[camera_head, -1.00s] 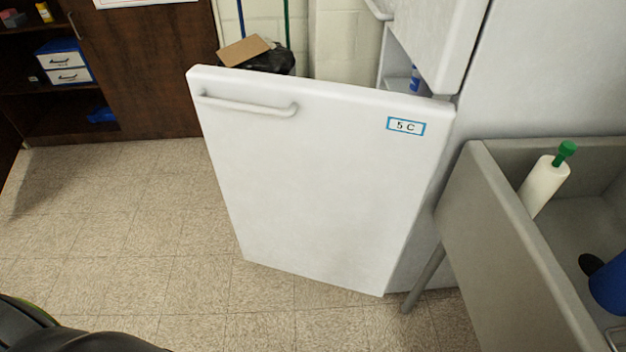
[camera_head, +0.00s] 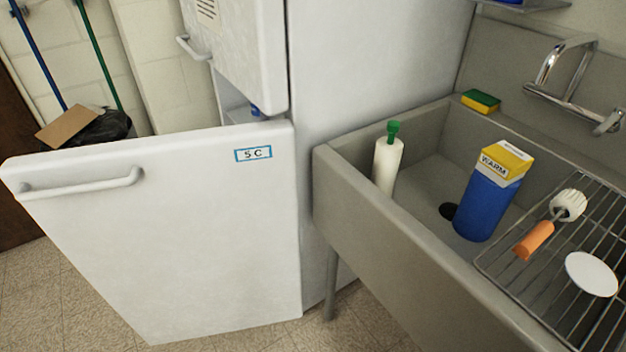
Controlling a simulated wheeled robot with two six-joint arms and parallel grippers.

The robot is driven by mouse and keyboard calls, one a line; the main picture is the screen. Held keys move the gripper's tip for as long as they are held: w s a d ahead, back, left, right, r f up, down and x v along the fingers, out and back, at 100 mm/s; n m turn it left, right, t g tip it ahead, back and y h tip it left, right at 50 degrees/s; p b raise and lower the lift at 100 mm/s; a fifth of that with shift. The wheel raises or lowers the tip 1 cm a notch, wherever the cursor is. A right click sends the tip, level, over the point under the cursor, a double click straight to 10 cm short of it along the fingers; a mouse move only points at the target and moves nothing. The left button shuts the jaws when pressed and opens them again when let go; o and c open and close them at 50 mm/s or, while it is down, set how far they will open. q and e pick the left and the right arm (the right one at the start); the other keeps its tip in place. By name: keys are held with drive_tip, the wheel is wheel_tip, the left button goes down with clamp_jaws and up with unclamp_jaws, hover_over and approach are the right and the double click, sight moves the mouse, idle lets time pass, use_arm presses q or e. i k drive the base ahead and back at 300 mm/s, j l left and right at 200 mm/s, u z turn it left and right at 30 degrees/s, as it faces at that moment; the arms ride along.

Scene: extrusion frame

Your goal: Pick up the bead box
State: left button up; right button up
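I see no thing that I can tell is the bead box. A blue carton with a yellow and white top marked WARM (camera_head: 488,195) stands in the grey sink (camera_head: 400,240), but I cannot tell that it is a bead box. Neither of my grippers shows in the head view. The inside of the white fridge is mostly hidden behind its open lower door (camera_head: 170,240).
The open fridge door, labelled 5 C, juts out at the left. A white bottle with a green top (camera_head: 387,165) stands in the sink. A wire rack (camera_head: 570,300) with a brush (camera_head: 545,230) and a white disc lies at the right. A sponge (camera_head: 481,101) sits on the rim.

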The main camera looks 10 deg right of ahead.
sight(502, 162)
drive_tip(key=z, duration=1.45)
drive_tip(key=k+j+z, duration=0.15)
drive_tip(key=j+z, duration=0.3)
drive_tip(key=k+j+z, duration=0.25)
drive_tip(key=j+z, duration=0.2)
drive_tip(key=k+j+z, duration=0.3)
drive_tip(key=z, duration=0.2)
